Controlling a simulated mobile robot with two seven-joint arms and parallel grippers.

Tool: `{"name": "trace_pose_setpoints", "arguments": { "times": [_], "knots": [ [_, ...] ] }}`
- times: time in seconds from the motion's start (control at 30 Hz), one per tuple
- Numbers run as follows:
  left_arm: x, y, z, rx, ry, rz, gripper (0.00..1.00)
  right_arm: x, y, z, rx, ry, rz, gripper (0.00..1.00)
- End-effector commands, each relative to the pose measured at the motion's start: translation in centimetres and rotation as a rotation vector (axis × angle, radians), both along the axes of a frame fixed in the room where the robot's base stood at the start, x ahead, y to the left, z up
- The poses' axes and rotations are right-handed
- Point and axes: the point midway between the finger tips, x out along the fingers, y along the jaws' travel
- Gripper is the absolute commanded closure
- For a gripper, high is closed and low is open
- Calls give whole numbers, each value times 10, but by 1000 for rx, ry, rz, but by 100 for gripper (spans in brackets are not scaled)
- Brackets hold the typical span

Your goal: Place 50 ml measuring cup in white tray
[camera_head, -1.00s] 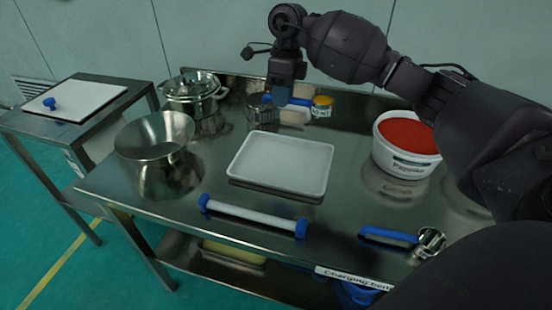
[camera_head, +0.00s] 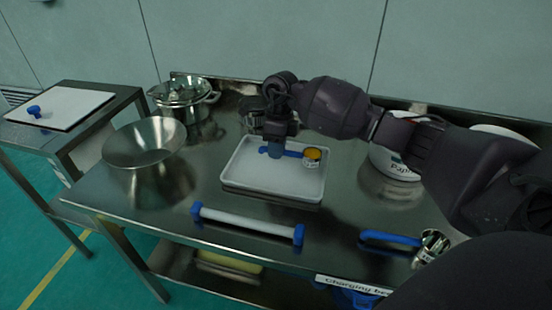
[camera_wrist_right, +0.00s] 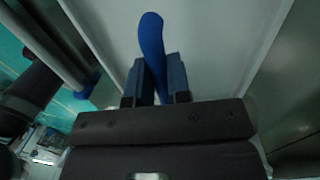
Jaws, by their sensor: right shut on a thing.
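The measuring cup (camera_head: 312,156) has a blue handle, and its round end looks yellow-orange inside. Its small label is too small to read now. My right gripper (camera_head: 276,152) is shut on the blue handle and points down over the white tray (camera_head: 262,183). The cup is above or at the tray's right back part; I cannot tell if it touches the bottom. In the right wrist view the blue handle (camera_wrist_right: 152,45) lies between the fingers, with the tray (camera_wrist_right: 215,40) beneath; the cup's round end is hidden. My left gripper is out of view.
A white bar with blue ends (camera_head: 248,223) lies in front of the tray. A second blue-handled metal cup (camera_head: 432,245) lies at front right. My arm partly covers a white bucket (camera_head: 385,165) at right.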

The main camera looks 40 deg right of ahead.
Motion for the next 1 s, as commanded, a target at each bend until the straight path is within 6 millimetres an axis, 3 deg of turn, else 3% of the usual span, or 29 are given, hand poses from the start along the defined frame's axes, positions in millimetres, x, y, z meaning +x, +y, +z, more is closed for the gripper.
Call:
{"name": "trace_pose_setpoints", "arguments": {
  "times": [0.1, 0.2, 0.63, 0.67, 0.8, 1.0],
  "knots": [
    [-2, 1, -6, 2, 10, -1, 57, -1, 0, -26, 1, 8, -2, 100],
    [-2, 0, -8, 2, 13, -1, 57, -1, 0, -35, 1, 6, 0, 100],
    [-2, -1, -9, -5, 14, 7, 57, 0, 0, -39, 0, 3, -1, 100],
    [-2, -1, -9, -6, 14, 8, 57, 0, 0, -38, 1, 2, -1, 79],
    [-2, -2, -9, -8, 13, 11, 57, 0, 0, -38, 0, 2, -1, 58],
    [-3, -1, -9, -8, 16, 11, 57, 0, 0, -38, 1, 2, -1, 57]
  ]
}}
